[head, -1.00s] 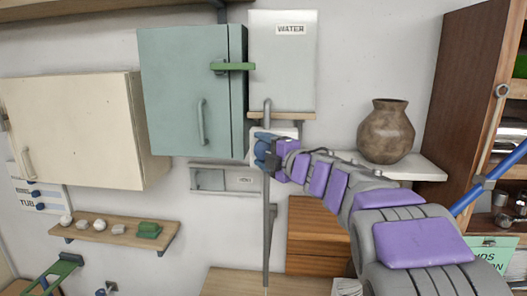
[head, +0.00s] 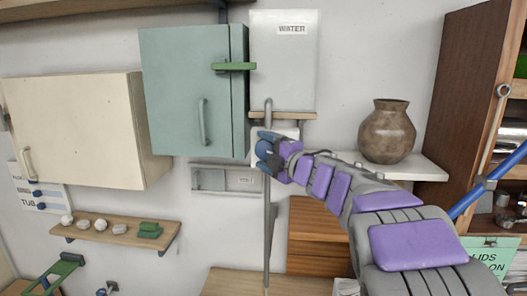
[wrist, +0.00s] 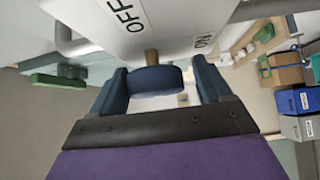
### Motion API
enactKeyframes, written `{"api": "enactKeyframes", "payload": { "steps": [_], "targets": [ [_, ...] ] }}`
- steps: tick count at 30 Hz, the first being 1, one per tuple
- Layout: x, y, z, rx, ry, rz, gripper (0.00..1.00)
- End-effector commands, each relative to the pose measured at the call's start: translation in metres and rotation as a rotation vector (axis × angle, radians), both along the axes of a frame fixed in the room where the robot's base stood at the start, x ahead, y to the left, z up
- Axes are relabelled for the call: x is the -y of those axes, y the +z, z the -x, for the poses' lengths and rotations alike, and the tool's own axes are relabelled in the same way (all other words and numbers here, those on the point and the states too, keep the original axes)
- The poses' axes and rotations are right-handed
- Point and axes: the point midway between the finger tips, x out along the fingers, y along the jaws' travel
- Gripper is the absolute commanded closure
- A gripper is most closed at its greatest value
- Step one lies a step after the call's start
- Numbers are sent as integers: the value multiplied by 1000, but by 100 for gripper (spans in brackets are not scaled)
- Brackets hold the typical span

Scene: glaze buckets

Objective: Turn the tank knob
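The water tank (head: 283,65), a white box labelled WATER, hangs on the wall in the head view. Below it is a white panel, which shows in the wrist view (wrist: 180,25) with the words OFF and ON. The tank knob (wrist: 157,80) is dark blue on a short brass stem under this panel.
A teal cabinet (head: 185,95) with a green latch bar stands left of the tank. A vertical grey pipe (head: 266,235) runs down by my gripper. A brown vase (head: 387,132) stands on a white shelf to the right. A small shelf (head: 110,230) holds several stones.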

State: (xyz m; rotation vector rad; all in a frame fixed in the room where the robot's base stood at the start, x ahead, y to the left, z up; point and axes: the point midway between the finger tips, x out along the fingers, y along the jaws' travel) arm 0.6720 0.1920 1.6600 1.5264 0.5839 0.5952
Motion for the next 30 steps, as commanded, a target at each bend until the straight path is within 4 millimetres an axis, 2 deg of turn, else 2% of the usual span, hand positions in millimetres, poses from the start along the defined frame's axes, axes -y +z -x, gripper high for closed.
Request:
{"api": "enactKeyframes", "payload": {
  "steps": [9, 14, 20, 30],
  "targets": [
    [-3, 2, 2, 3, 1, 0, 16],
    [6, 3, 10, 6, -1, 0, 16],
    [31, 1, 35, 5, -3, -1, 16],
    [82, -2, 87, 3, -5, 0, 16]
  ]
}}
